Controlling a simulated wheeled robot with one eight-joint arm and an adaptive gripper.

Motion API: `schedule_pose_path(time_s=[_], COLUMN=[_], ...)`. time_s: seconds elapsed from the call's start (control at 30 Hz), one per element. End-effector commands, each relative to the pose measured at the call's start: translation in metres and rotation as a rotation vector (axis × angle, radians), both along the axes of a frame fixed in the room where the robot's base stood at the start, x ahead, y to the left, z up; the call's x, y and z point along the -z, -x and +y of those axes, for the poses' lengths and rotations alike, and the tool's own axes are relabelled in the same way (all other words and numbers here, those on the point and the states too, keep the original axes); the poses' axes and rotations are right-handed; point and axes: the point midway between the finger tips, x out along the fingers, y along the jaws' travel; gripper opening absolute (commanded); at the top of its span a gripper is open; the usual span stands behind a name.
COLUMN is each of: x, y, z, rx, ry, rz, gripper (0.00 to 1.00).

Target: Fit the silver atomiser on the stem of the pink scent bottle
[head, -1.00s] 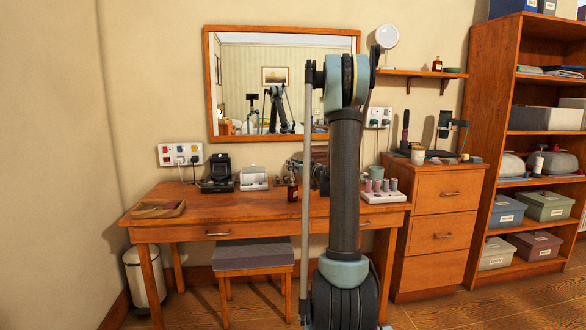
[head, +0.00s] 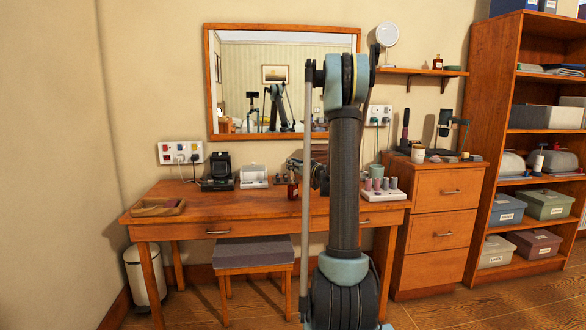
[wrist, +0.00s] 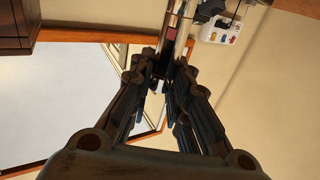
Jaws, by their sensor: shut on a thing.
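My gripper (wrist: 162,72) shows in the wrist view with its two fingers closed together at the centre. A small thing is pinched between the tips; it fits the silver atomiser, but it is dark and too small to make out clearly. A small reddish bottle (head: 293,190), seemingly the pink scent bottle, stands upright on the table in the head view. My gripper is just above and right of it there, partly hidden behind my arm. In the wrist view a pink patch (wrist: 171,33) shows beyond the fingertips. The bottle's stem cannot be made out.
The dressing table (head: 240,215) also bears a wooden tray (head: 158,208), a black device (head: 217,175), a pale box (head: 253,177) and a white rack (head: 378,194) with several cylinders. A mirror (head: 235,80) hangs behind. A stool (head: 252,254) stands in front.

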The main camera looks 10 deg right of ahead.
Motion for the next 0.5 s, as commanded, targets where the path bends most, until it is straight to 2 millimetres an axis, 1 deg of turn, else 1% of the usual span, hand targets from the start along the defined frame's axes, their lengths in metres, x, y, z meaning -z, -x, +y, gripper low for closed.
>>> schedule_pose_path(time_s=[0.5], x=[0.0036], y=[-0.0001], z=[-0.0002], rx=[0.000], ry=[0.000], rz=[0.000], gripper=[0.00])
